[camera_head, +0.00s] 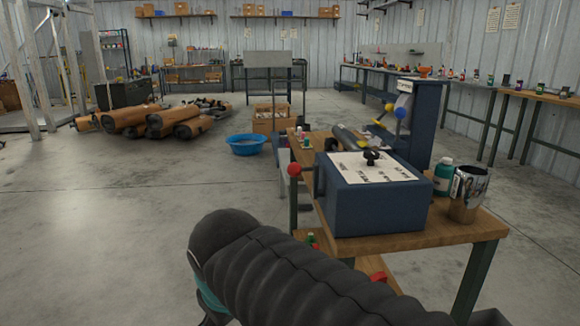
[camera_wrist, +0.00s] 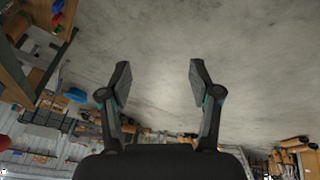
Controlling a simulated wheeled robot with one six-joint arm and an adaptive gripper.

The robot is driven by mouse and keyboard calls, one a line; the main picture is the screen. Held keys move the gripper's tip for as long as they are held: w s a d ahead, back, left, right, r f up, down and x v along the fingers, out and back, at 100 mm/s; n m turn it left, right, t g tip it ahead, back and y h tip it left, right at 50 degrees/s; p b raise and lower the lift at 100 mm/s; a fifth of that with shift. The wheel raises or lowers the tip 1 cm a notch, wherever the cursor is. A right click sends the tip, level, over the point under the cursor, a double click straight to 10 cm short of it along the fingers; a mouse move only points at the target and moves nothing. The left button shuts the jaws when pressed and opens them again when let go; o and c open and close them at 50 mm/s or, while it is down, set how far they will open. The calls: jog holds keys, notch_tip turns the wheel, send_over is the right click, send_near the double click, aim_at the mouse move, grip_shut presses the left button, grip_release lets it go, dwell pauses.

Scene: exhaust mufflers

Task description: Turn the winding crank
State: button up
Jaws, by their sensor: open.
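A dark blue box (camera_head: 378,211) stands on a wooden-topped table (camera_head: 462,230) at the right in the head view. It has a white lettered label and a black knob (camera_head: 371,157) on top. A red ball handle (camera_head: 294,169) sticks out at the box's left side; it looks like the crank's grip, but the link to the box is hard to make out. My dark ribbed arm crosses the foreground, left of and below the table. In the wrist view my gripper (camera_wrist: 158,82) is open and empty, its two fingers spread over bare concrete floor.
A blue machine (camera_head: 408,120) with yellow and blue balls stands behind. A blue basin (camera_head: 246,145) and brown mufflers (camera_head: 150,121) lie on the floor. Floor at left is clear.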

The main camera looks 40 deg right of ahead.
jog(key=w+d+r+n+g+h+b, duration=0.25)
jog(key=w+d+r+n+h, duration=0.35)
jog(key=w+d+r, duration=0.4)
jog(key=n+g+h, duration=0.4)
jog(key=g+h, duration=0.2)
send_near(288, 168)
jog(key=b+x, duration=0.2)
jog(key=x, duration=0.9)
jog(key=shift+d+f+b, duration=0.1)
jog(key=shift+d+b, duration=0.25)
jog(key=shift+d, duration=0.05)
grip_shut()
